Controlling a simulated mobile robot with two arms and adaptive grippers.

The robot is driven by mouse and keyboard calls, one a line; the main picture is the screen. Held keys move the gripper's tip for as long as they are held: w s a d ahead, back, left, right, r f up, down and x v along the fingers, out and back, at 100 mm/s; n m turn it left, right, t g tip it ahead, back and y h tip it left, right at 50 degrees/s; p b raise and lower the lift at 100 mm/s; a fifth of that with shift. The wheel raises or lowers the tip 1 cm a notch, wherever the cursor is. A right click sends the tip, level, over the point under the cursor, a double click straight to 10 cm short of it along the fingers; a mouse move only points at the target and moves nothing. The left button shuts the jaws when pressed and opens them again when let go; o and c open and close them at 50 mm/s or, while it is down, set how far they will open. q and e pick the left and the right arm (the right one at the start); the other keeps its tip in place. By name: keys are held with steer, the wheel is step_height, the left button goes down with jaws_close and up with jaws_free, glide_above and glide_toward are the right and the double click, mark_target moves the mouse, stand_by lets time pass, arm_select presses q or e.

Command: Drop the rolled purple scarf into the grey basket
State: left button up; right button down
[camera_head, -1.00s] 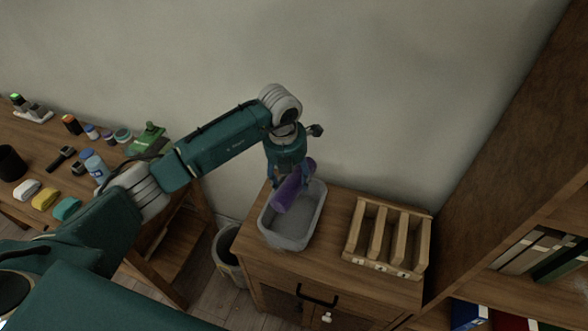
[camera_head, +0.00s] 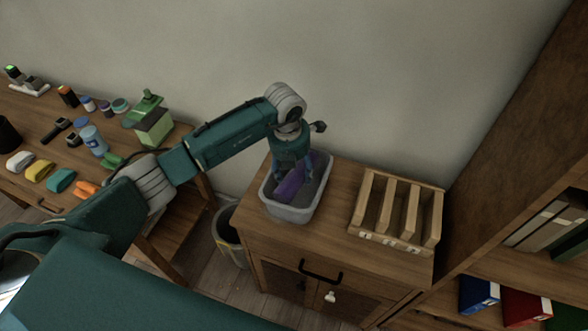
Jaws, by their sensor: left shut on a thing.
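The rolled purple scarf (camera_head: 291,184) is inside the outline of the grey basket (camera_head: 290,213), tilted, with its lower end toward the front left. The grey basket stands on the wooden cabinet at its left side. My left gripper (camera_head: 293,174) points down into the basket and is shut on the scarf. The fingers partly cover the scarf, and I cannot tell whether the scarf touches the basket floor. My right gripper is not in view.
A wooden slotted rack (camera_head: 397,212) stands right of the basket on the cabinet (camera_head: 335,235). A waste bin (camera_head: 228,238) is on the floor at left. A desk (camera_head: 35,135) with bottles and several small items is further left. A bookshelf (camera_head: 525,200) is at right.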

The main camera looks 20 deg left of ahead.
arm_select(q)
steer(key=o, duration=1.2)
steer(key=shift+o, duration=0.2)
steer(key=shift+r, duration=0.1)
